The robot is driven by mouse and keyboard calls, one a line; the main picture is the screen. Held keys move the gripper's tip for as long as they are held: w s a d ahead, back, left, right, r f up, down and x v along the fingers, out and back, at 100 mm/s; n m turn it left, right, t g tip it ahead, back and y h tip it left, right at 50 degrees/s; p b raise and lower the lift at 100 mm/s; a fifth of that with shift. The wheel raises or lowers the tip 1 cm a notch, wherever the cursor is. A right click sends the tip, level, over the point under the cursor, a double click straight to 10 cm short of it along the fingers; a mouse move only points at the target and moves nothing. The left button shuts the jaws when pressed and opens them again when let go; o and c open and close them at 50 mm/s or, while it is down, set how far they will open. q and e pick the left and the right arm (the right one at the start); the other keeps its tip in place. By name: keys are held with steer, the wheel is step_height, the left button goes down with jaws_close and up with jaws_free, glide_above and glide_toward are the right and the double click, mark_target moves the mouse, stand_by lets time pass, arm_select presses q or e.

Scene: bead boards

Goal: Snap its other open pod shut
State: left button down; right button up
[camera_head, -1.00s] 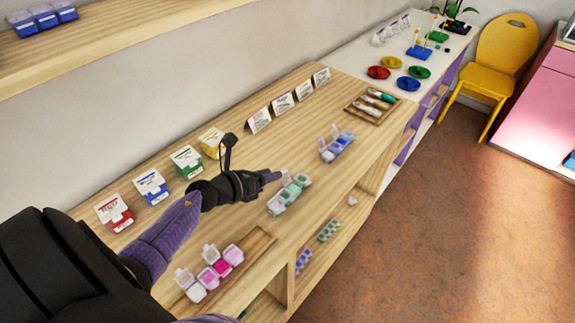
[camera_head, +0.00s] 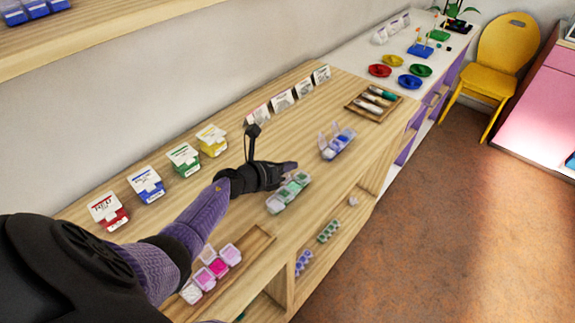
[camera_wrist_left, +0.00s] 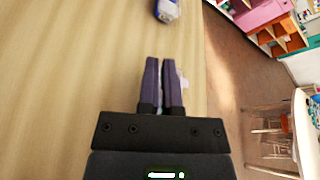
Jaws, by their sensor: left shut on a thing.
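A box with green pods (camera_head: 289,193) lies on the wooden bench; I see no raised lid on it clearly. A box with blue pods (camera_head: 338,144) stands farther right, with clear lids standing up; it shows in part in the left wrist view (camera_wrist_left: 167,10). A box with pink pods (camera_head: 217,267) is in the tray at the front, partly behind my arm, with a lid raised. My left gripper (camera_head: 293,166) is just above and behind the green box. Its fingers (camera_wrist_left: 164,65) are nearly together; what they hold is not clear. My right gripper is out of view.
Red, blue, green and yellow card boxes (camera_head: 184,160) and white cards (camera_head: 283,100) line the wall side. A pen tray (camera_head: 374,102) lies beyond the blue box. A small pale thing (camera_head: 353,200) is near the front edge. Bare wood lies between the boxes.

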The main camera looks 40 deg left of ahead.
arm_select(q)
steer(key=shift+r, duration=0.1)
stand_by(0.3)
steer(key=m+y+p, duration=0.1)
steer(key=d+m+y+p, duration=0.1)
steer(key=shift+r+m, duration=0.2)
steer(key=shift+m, duration=0.1)
steer(key=shift+s+d+f+m+y+p, duration=0.1)
steer(key=shift+d+m+y+p, duration=0.35)
steer(key=shift+m+y+p, duration=0.4)
steer(key=shift+m, duration=0.25)
steer(key=c, duration=0.8)
jaws_free()
